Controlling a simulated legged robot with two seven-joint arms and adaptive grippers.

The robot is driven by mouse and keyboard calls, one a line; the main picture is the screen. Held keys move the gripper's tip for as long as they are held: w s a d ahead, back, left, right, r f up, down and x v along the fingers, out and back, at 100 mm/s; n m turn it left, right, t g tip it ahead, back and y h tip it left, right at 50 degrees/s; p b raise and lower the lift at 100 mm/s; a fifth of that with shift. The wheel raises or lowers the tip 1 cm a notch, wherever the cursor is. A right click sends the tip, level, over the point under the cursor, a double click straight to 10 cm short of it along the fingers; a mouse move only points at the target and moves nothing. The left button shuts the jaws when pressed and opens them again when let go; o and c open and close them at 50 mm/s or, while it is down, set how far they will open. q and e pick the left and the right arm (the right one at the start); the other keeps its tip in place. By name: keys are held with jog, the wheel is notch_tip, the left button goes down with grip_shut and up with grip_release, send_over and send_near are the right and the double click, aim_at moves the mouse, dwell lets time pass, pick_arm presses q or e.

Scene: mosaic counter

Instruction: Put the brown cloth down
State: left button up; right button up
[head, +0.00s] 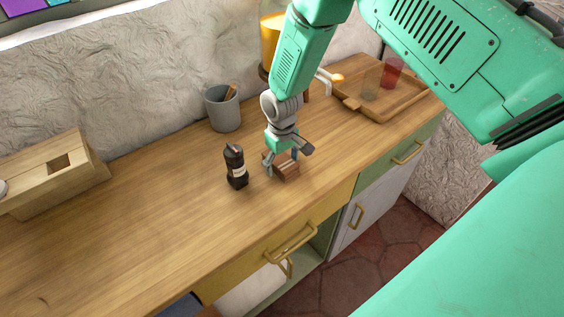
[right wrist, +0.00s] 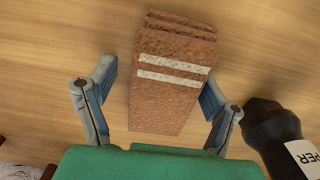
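The brown cloth (head: 288,170) is a folded, block-like bundle with two pale stripes, lying on the wooden counter in the head view. It also shows large in the right wrist view, where the cloth (right wrist: 170,85) lies between the two fingers. My right gripper (head: 288,157) is just above the cloth with its fingers spread to either side. In the wrist view a gap shows at the left finger; the right finger is close to the cloth's edge, and I cannot tell if it touches. My left gripper is not in view.
A dark pepper bottle (head: 236,167) stands close to the left of the gripper in the head view. A grey cup (head: 223,108) is behind it. A wooden box (head: 52,178) stands at the left, and a wooden tray (head: 352,104) with cups at the back right. The front-left counter is clear.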

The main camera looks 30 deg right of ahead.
aim_at(282, 159)
jog(key=shift+s+a, duration=0.15)
jog(key=shift+s, duration=0.1)
jog(key=shift+r, duration=0.15)
notch_tip(282, 159, up, 12)
jog(key=shift+w+r+b, duration=0.2)
jog(key=shift+b, duration=0.1)
jog(key=shift+f, duration=0.1)
dwell(0.5)
